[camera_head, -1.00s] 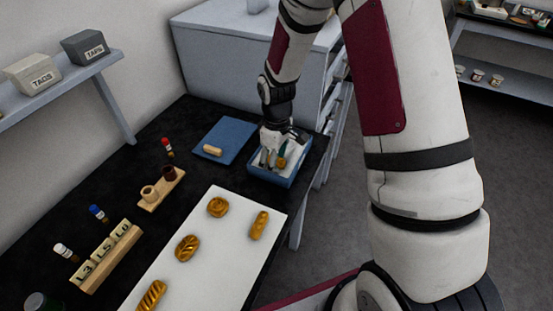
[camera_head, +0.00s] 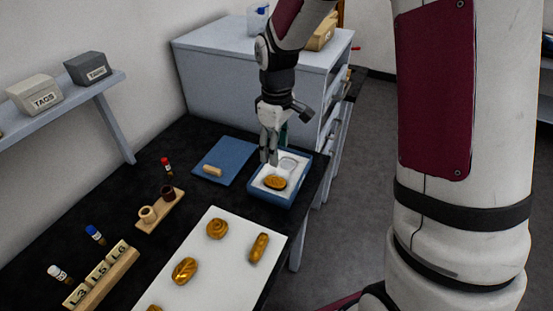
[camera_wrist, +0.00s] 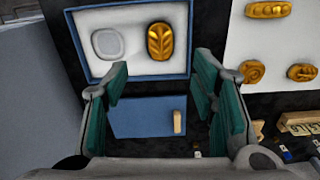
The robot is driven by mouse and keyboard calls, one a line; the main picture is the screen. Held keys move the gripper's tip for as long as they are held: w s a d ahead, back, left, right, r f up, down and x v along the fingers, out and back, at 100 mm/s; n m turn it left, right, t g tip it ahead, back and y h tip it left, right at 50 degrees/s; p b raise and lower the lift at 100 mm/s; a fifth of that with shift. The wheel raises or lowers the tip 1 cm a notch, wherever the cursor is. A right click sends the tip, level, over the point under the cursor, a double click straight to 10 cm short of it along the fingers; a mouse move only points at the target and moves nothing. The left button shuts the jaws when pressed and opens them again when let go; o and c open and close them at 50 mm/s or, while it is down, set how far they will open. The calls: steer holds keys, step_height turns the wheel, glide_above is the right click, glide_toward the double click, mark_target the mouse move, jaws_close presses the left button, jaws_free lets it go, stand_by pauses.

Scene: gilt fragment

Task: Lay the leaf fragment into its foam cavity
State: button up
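The gold leaf fragment (camera_head: 275,182), with leaf veins, lies on the white foam of the blue tray (camera_head: 291,199). In the wrist view the leaf fragment (camera_wrist: 160,42) lies flat, upright in the picture, right of a pale, empty oval cavity (camera_wrist: 108,43). No rim of a cavity shows around the leaf, so I cannot tell how deep it sits. My gripper (camera_head: 268,158) is above the tray's far left part, apart from the leaf. In the wrist view my gripper (camera_wrist: 158,88) has its green-padded fingers wide apart with nothing between them.
A white board (camera_head: 222,281) with several other gold fragments lies in front of the tray. A blue mat (camera_head: 228,160) with a small wooden piece lies left of the tray. A grey cabinet (camera_head: 255,85) stands behind. Small jars and wooden holders stand at left.

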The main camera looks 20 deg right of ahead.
steer(key=s+r+m+t, duration=0.2)
steer(key=s+r+m, duration=0.2)
steer(key=s+r, duration=0.8)
steer(key=s+r+m+t, duration=0.3)
steer(key=s+r, duration=0.3)
steer(key=s, duration=0.5)
steer(key=shift+s+r+m, duration=0.2)
steer(key=shift+m, duration=0.4)
steer(key=shift+d, duration=0.1)
